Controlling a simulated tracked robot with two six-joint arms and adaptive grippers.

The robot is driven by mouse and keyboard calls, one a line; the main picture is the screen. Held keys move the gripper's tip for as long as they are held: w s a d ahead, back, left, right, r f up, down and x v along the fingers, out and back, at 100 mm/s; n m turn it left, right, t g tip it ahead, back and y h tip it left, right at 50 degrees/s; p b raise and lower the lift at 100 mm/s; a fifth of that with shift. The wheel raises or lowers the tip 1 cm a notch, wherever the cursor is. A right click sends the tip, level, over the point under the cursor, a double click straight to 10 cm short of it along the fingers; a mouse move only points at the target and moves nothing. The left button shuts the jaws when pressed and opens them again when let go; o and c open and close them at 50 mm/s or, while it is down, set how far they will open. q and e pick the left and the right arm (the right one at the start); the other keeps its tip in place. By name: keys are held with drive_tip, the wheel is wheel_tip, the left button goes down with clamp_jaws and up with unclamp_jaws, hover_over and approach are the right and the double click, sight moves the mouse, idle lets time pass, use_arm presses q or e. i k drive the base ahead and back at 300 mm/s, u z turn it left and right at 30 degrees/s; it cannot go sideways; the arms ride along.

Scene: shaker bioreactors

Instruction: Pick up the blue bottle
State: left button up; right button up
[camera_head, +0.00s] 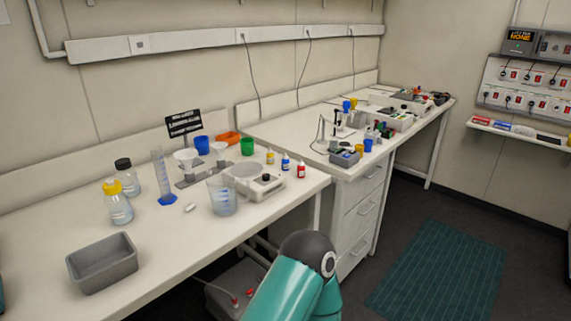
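The small blue bottle (286,163) stands upright on the white bench, to the right of the middle of the view. It looks like a dropper bottle with a blue cap. A similar yellow-capped bottle (270,156) stands to its left, and a red bottle (301,169) stands to its right. Neither of my grippers is in view. A teal and dark grey part of my own arm shows at the bottom middle, well in front of the bottles and apart from them.
A balance (254,182) and a clear beaker (222,197) stand left of the bottles. A green cup (247,146) is behind. A grey tray (102,264), a yellow-capped glass bottle (118,202) and a measuring cylinder (162,178) stand further left. The bench's front right corner is clear.

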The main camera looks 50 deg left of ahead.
sight(286, 161)
drive_tip(key=z, duration=0.05)
drive_tip(key=i, duration=4.7)
drive_tip(key=z, duration=0.5)
drive_tip(key=i, duration=0.5)
drive_tip(key=u, duration=2.75)
drive_tip(key=i, duration=0.35)
drive_tip(key=u, duration=2.4)
